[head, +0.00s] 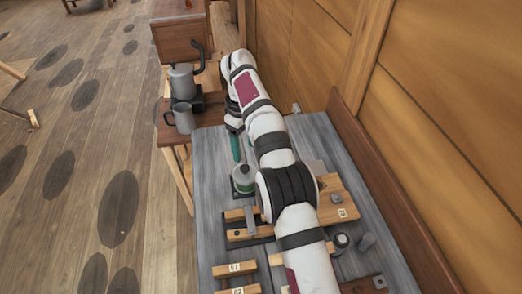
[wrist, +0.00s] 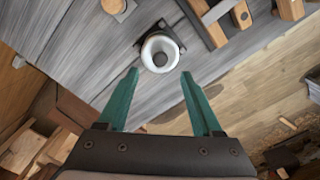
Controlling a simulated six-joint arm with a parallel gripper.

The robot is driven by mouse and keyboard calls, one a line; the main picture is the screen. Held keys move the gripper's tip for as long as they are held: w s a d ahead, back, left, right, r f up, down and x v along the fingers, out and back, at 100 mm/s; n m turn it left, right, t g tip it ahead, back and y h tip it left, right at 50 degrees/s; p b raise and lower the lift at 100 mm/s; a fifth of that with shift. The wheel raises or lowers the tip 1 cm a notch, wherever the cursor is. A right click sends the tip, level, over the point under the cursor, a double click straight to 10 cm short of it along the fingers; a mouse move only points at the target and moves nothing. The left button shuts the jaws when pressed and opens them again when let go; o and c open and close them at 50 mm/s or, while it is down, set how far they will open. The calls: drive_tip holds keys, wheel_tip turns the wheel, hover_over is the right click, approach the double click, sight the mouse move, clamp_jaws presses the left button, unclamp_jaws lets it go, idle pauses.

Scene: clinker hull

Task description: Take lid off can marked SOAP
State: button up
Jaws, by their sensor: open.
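I cannot read any marking on the can. My gripper (head: 237,158) has teal fingers and is just above the can in the head view. In the wrist view my gripper (wrist: 160,72) is open and empty, with the lid just beyond and between its fingertips. The fingers look apart from the lid.
Wooden blocks and slotted pieces (head: 240,234) lie in front of the can. Numbered blocks (head: 235,268) lie nearer. A small stand holds a kettle (head: 181,82) and a mug (head: 184,119) at the back left. A wooden wall (head: 440,130) runs along the right.

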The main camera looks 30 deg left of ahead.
sight(245, 167)
drive_tip(key=f, duration=0.7)
drive_tip(key=shift+a+f, duration=0.2)
drive_tip(key=shift+f, duration=0.2)
clamp_jaws()
